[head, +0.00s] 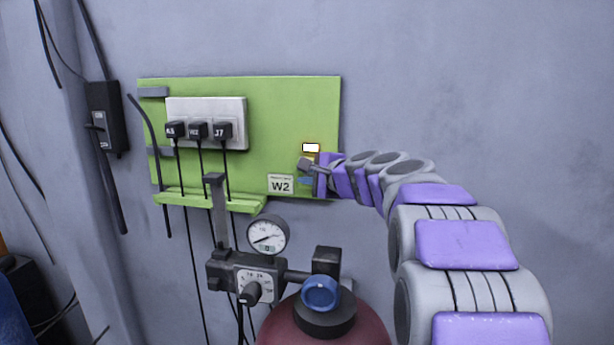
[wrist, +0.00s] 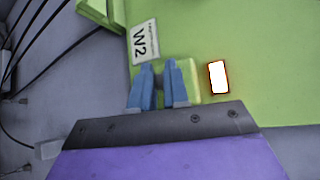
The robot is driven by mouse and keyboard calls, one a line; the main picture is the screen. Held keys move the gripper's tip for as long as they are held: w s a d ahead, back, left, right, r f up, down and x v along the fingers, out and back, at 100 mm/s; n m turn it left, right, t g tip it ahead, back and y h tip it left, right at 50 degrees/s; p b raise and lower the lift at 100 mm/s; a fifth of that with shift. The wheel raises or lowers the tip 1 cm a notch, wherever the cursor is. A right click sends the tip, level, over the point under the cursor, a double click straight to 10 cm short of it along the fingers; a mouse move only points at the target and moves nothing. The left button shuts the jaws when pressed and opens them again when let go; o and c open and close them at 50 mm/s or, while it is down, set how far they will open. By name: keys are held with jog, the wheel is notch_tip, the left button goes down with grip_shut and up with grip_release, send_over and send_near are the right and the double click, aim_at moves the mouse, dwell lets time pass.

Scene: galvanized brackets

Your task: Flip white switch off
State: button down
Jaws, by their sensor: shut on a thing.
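A glowing white rectangle (head: 311,147) is on the right part of the green board; it also shows in the wrist view (wrist: 218,78), just right of my fingers and apart from them. A pale yellow-green block (wrist: 193,82) is beside and behind the fingers and looks like the switch's base. My gripper (head: 307,165) is at the board just below the lit rectangle. In the wrist view my gripper's blue fingers (wrist: 158,64) are close together, shut on a small part at the block. The fingers hide that part, so its color and tilt cannot be told.
A W2 label (head: 280,184) is left of my gripper. A white socket plate (head: 206,107) with black plugs and hanging cables is farther left. A pressure gauge (head: 267,235) and a red cylinder (head: 325,325) stand below. The wall at upper right is clear.

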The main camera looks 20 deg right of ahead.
jog(key=shift+d, duration=0.3)
jog(key=shift+f+b, duration=0.15)
jog(key=shift+b, duration=0.15)
notch_tip(320, 180, down, 3)
jog(key=n+t+b, duration=0.4)
jog(key=b, duration=1.6)
jog(key=shift+s+f+b, duration=0.1)
jog(key=shift+f+b, duration=0.05)
jog(key=shift+b, duration=0.15)
jog(key=n+t+b, duration=0.1)
jog(key=b, duration=0.3)
jog(key=shift+d+y, duration=0.1)
jog(key=shift+y, duration=0.3)
jog(key=shift+n+b, duration=0.35)
jog(key=shift+n, duration=0.05)
